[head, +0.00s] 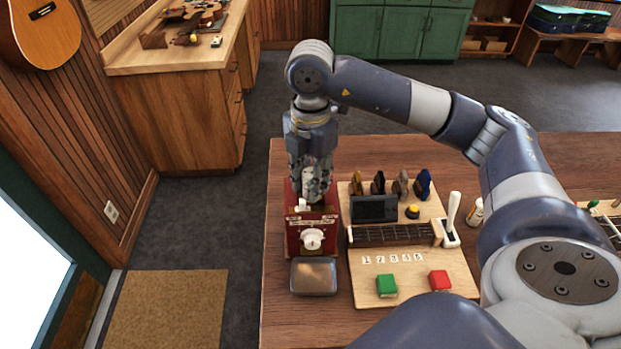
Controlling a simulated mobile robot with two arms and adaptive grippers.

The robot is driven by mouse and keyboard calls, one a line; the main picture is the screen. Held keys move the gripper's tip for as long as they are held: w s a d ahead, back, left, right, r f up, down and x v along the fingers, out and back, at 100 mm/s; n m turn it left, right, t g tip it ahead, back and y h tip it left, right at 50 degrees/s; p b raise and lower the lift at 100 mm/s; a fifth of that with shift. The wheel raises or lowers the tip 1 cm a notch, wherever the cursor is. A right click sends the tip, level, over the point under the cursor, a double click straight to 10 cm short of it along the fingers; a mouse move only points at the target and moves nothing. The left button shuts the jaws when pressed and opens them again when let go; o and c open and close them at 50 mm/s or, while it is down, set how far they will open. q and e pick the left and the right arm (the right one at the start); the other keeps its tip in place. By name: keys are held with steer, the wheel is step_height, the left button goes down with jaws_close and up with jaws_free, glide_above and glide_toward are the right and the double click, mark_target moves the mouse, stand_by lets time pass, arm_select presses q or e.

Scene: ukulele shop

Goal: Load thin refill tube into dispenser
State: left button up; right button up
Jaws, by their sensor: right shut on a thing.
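The dispenser (299,241) is a red box with a white knob on its front, standing near the left edge of the wooden table. A metal tray (313,277) sits at its front. My right gripper (310,192) points down, directly over the top of the dispenser. Its fingers are shut on a thin, pale thing that looks like the refill tube, mostly hidden by the fingers. A small white piece (302,204) shows at the dispenser's top, beside the fingertips. I cannot tell whether the tube is inside the dispenser. My left gripper is not in view.
Right of the dispenser, a wooden board (372,291) carries a dark screen (375,209), a fretboard strip (393,235), a white lever (452,213), a green button (387,286) and a red button (439,281). A small bottle (475,212) stands farther right.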

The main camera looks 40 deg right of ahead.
steer(key=shift+f+b, duration=0.35)
steer(key=shift+f, duration=0.15)
steer(key=o, duration=0.8)
steer(key=shift+c, duration=0.2)
steer(key=shift+r+p, duration=2.9)
steer(key=shift+r, duration=1.3)
steer(key=shift+r+p, duration=0.4)
steer(key=shift+r, duration=0.9)
